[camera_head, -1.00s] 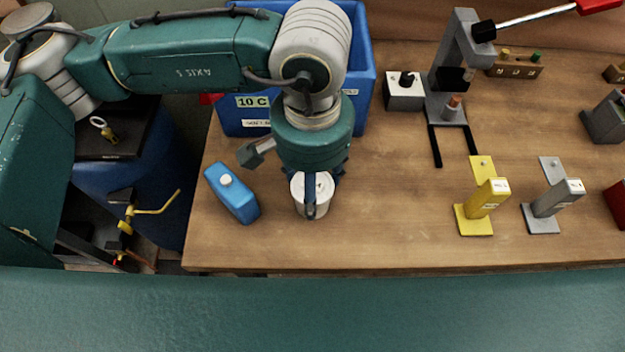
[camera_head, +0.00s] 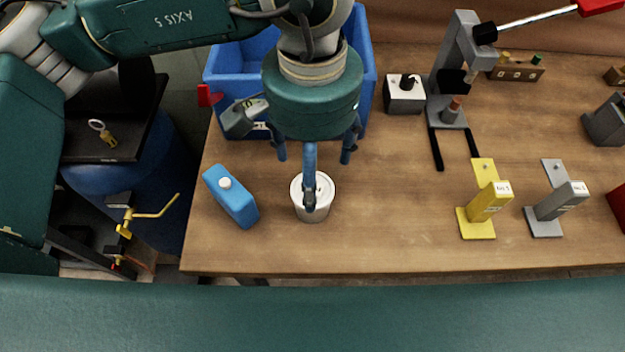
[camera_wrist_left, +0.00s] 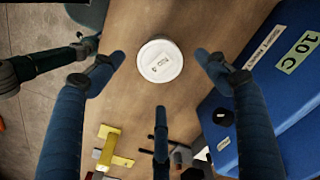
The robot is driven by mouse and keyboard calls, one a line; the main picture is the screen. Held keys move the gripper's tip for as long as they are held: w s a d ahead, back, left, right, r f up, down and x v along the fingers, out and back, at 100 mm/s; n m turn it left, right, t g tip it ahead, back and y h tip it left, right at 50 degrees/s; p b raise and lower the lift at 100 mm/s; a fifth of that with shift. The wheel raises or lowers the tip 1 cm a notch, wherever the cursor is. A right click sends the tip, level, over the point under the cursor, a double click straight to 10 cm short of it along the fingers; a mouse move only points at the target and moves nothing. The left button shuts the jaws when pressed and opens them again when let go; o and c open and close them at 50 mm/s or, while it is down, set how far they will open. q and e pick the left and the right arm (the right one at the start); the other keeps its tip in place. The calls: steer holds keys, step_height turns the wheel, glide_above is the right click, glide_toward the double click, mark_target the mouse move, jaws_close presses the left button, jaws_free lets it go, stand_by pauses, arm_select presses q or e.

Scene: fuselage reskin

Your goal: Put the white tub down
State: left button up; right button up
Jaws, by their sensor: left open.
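The white tub (camera_head: 313,199) stands upright on the wooden bench, right of a blue bottle. It also shows from above in the left wrist view (camera_wrist_left: 160,61), with a white lid and a small dark label. My left gripper (camera_head: 312,165) is above the tub with its fingers spread wide. In the left wrist view its blue fingers (camera_wrist_left: 160,80) are apart and clear of the tub. One finger covers part of the tub in the head view. My right gripper is not in view.
A blue crate (camera_head: 228,62) is behind my gripper. A yellow stand (camera_head: 478,222), a grey stand (camera_head: 546,220) and a lever press (camera_head: 452,85) are to the right. The bench between tub and yellow stand is clear.

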arm_select(q)
step_height(320, 180, up, 5)
steer(key=shift+r, duration=0.2)
stand_by(0.6)
